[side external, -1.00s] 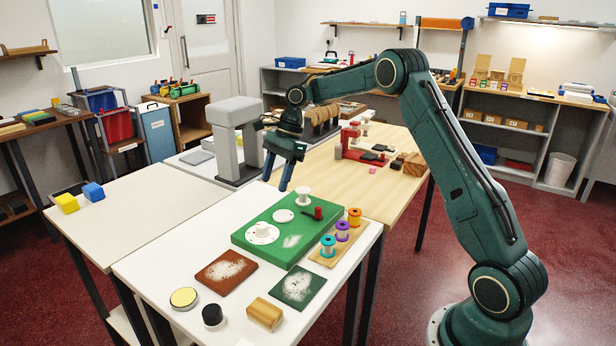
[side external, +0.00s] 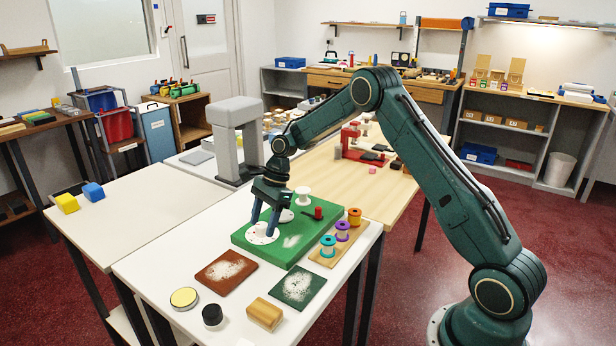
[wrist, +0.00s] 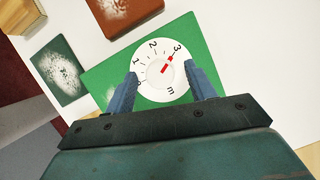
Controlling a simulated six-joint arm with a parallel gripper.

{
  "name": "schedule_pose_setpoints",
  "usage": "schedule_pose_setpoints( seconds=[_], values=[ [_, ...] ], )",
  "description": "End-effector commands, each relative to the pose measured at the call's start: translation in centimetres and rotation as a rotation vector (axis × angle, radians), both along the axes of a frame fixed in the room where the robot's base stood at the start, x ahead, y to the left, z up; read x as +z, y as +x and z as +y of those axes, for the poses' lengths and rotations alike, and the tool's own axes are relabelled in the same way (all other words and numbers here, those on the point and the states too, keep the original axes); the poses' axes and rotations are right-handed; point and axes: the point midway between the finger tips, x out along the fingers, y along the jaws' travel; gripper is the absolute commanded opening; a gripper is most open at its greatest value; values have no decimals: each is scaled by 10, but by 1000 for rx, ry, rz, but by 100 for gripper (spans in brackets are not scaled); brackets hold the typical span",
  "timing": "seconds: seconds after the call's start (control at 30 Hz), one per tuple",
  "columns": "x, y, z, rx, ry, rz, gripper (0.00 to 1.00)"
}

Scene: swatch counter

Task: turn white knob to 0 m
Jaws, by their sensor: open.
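The white knob (side external: 262,229) stands on a round white dial at the left part of the green board (side external: 290,253). In the wrist view the white knob (wrist: 154,74) has a red pointer mark aimed at about the 3. The dial (wrist: 171,46) carries black numerals and an "m"; the zero is not clear, near the left finger. My gripper (wrist: 162,73) is open, pointing down, with one blue finger on each side of the knob and gaps between. In the side view my gripper (side external: 262,226) is low over the dial; contact with the board cannot be told.
On the green board are a white spool-like knob (side external: 303,196) and a red lever (side external: 318,213). A wooden rack (side external: 328,252) with coloured spools stands to the right. Brown (side external: 226,268) and green (side external: 298,287) powdered swatches lie in front. A grey arch-shaped stand (side external: 237,140) is behind.

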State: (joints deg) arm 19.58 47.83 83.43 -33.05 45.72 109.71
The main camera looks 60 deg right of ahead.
Motion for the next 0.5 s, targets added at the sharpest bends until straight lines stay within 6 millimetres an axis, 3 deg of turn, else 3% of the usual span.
schedule_pose_setpoints(
  seconds=[0.37, 0.5],
  values=[
    [-4, 0, 2, 0, 0, 0, 55],
    [-4, 0, 2, 0, 0, 0, 28]
  ],
)
